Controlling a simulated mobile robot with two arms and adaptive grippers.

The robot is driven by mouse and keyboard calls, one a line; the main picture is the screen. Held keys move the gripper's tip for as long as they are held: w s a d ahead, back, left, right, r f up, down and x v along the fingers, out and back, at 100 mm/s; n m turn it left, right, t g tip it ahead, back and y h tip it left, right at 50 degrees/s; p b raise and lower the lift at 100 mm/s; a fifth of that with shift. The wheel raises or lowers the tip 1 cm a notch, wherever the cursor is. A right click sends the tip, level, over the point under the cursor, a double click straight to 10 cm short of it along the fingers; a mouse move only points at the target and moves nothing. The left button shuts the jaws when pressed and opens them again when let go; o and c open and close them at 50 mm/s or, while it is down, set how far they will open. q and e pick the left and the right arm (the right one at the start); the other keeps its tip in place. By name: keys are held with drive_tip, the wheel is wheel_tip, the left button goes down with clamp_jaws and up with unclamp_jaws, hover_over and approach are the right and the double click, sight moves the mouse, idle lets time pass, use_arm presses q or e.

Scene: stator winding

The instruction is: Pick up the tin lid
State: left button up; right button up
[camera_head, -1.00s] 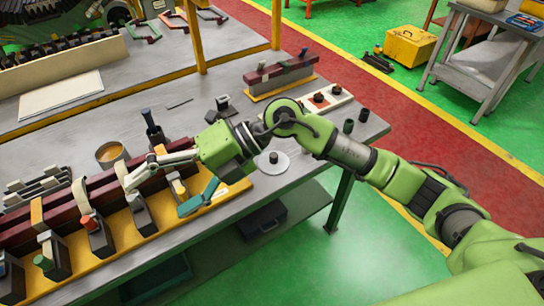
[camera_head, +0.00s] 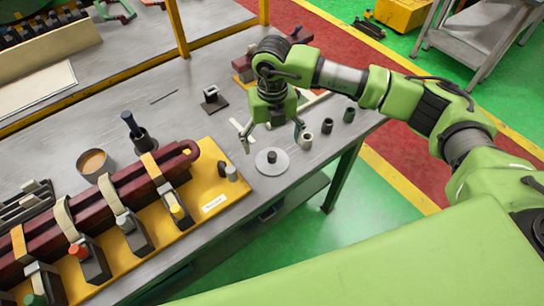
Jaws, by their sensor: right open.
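The tin lid (camera_head: 271,162), a round grey disc with a dark knob in its middle, lies flat on the metal bench near its front edge. My right gripper (camera_head: 273,143) points down just above and behind the lid. Its fingers are spread wide, one on each side of the knob in the picture, and nothing is between them. It looks apart from the lid, though the exact height is hard to tell. An open round tin (camera_head: 96,164) with tan contents stands farther left on the bench. My left gripper is not in view.
A yellow board (camera_head: 207,186) with a dark red bar (camera_head: 130,187) and several clamps fills the left front. Small dark and light cylinders (camera_head: 327,126) stand right of the lid. A black-handled tool stands in a cup (camera_head: 143,139). The bench middle (camera_head: 190,115) is mostly clear.

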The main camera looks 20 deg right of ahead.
sight(272, 155)
drive_tip(key=shift+f+p, duration=0.6)
drive_tip(key=shift+f, duration=0.35)
wheel_tip(272, 155, down, 4)
drive_tip(key=shift+s+r+p, duration=0.1)
drive_tip(key=shift+r+p, duration=0.1)
drive_tip(key=shift+p, duration=0.55)
drive_tip(key=shift+f, duration=0.3)
drive_tip(key=c, duration=1.6)
drive_tip(key=shift+s, duration=0.15)
clamp_jaws()
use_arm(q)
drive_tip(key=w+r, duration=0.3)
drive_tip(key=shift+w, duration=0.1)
use_arm(e)
drive_tip(key=shift+f, duration=0.1)
